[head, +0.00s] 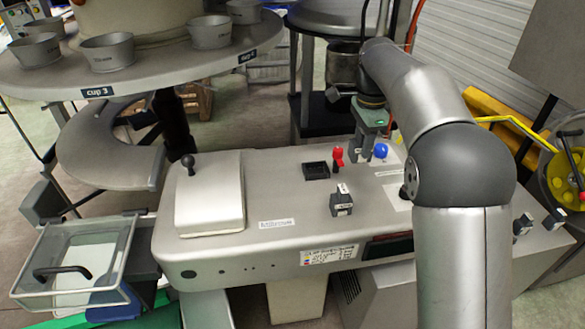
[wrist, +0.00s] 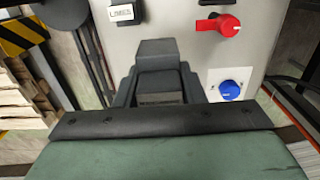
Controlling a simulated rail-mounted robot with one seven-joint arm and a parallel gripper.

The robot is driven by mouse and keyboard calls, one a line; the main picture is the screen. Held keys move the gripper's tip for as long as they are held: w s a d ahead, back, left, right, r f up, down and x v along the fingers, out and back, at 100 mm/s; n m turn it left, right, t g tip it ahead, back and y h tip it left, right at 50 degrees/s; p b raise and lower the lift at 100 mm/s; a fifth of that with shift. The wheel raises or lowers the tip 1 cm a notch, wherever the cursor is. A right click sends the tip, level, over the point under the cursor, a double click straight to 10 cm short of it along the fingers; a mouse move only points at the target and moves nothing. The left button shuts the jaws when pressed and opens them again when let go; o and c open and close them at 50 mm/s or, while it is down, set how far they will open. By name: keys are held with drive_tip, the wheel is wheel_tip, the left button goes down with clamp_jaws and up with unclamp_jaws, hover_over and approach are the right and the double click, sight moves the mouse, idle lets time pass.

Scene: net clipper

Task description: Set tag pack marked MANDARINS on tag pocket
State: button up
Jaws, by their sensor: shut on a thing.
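My gripper (wrist: 158,98) is shut on a dark grey tag pack (wrist: 158,75), seen between the fingers in the wrist view. In the head view my gripper (head: 366,130) hangs over the back right of the grey machine top, by the blue knob. The tag pocket looks to be the black square recess (head: 316,170) on the machine top, left of the red lever. It appears empty and is apart from my gripper, to its left and nearer the camera.
Another tag pack (head: 341,203) with a white label stands in front of the pocket; its label (wrist: 122,12) shows in the wrist view. A red lever (head: 338,157) and a blue knob (head: 381,151) stick up nearby. Small dark blocks (head: 522,226) sit at right.

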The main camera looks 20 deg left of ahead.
drive_tip(key=w+a+f+p, duration=0.1)
drive_tip(key=a+f, duration=0.1)
drive_tip(key=a, duration=0.2)
drive_tip(key=w+a+f+p, duration=0.1)
drive_tip(key=a+f+p, duration=0.1)
drive_tip(key=a+f, duration=0.1)
drive_tip(key=w+a+f+p, duration=0.1)
drive_tip(key=w+a+f, duration=0.1)
drive_tip(key=a+f, duration=0.1)
drive_tip(key=shift+w+a+f+p, duration=0.1)
drive_tip(key=shift+a+f+p, duration=0.1)
drive_tip(key=shift+a, duration=0.2)
drive_tip(key=shift+a+f+p, duration=0.1)
drive_tip(key=shift+a+p, duration=0.1)
drive_tip(key=shift+a, duration=0.2)
drive_tip(key=shift+w+a+f, duration=0.1)
drive_tip(key=shift+a+f, duration=0.25)
drive_tip(key=shift+f, duration=0.05)
drive_tip(key=shift+a+f+p, duration=0.1)
drive_tip(key=shift+f+p, duration=0.25)
drive_tip(key=shift+f, duration=1.3)
drive_tip(key=shift+f, duration=0.15)
drive_tip(key=o, duration=1)
wheel_tip(320, 180, up, 12)
drive_tip(key=shift+r, duration=0.15)
